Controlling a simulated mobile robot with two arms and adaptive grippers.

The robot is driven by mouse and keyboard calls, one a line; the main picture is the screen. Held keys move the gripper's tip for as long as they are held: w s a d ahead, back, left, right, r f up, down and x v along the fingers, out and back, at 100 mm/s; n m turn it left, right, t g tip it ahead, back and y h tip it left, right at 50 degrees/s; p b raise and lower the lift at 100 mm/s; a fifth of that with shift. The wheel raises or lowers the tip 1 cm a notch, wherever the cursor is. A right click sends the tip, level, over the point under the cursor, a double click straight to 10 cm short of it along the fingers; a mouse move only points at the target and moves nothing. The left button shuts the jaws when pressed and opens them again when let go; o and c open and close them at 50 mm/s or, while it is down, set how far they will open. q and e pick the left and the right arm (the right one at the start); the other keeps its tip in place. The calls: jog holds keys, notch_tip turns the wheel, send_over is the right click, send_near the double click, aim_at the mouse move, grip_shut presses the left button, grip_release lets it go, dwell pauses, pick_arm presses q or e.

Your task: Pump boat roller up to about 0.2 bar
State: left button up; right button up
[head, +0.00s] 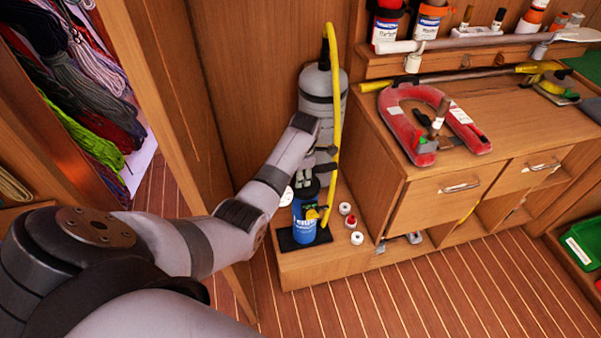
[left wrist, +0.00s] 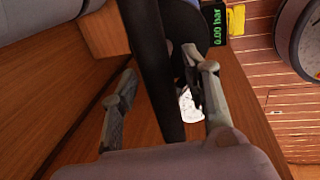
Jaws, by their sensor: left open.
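The likely boat roller is an upright grey cylinder (head: 313,88) with dark bands in the back corner of the head view. A yellow hose (head: 336,110) runs from its dark top fitting down to a blue pump-like cylinder (head: 306,226) on a black pad. My left gripper (head: 303,181) is open just above the blue cylinder. In the left wrist view its fingers (left wrist: 160,95) stand apart with a dark upright bar (left wrist: 158,65) between them; I cannot tell whether they touch it. A green readout (left wrist: 217,27) shows 0.00 bar. My right gripper is out of view.
Small red and white rolls (head: 346,209) lie right of the blue cylinder on the low wooden step. The wooden cabinet (head: 400,200) stands close on the right, with a red horseshoe-shaped item (head: 401,121) on top. Coiled lines (head: 90,100) hang at left. The floor in front is clear.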

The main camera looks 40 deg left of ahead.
pick_arm(q)
jog(key=shift+c, duration=0.4)
grip_shut()
dwell(0.6)
